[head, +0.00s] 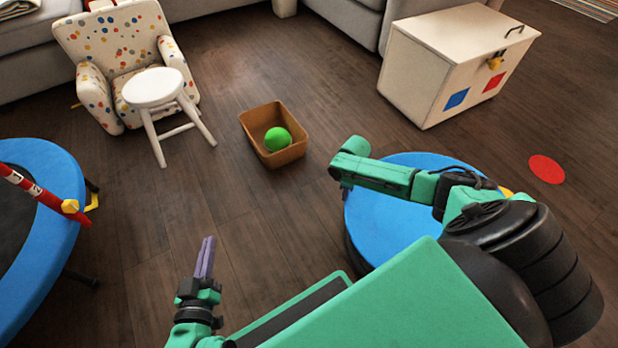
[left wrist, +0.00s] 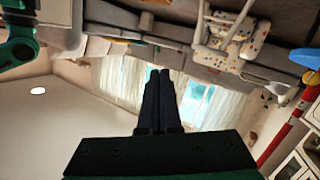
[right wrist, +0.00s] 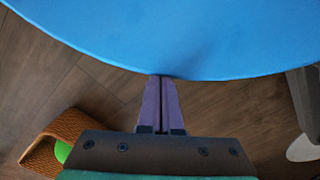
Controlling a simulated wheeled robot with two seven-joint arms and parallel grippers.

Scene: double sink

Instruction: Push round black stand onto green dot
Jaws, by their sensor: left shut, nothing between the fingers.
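A low round thing with a blue top and a dark side (head: 385,225) stands under my right arm in the head view; it may be the round black stand, and my arm hides much of it. Its blue top fills the upper part of the right wrist view (right wrist: 180,30). My right gripper (right wrist: 161,80) is shut and empty, its tips at the blue rim; contact cannot be told. In the head view its fingers are hidden. My left gripper (head: 208,242) is shut and empty over the floor at bottom centre-left. No green dot on the floor is visible.
A brown basket (head: 257,138) holds a green ball (head: 278,139). A white stool (head: 153,87) stands before a dotted armchair (head: 112,50). A blue-rimmed trampoline (head: 55,180) is at left, a white chest (head: 440,65) at back right, a red dot (head: 546,169) at right.

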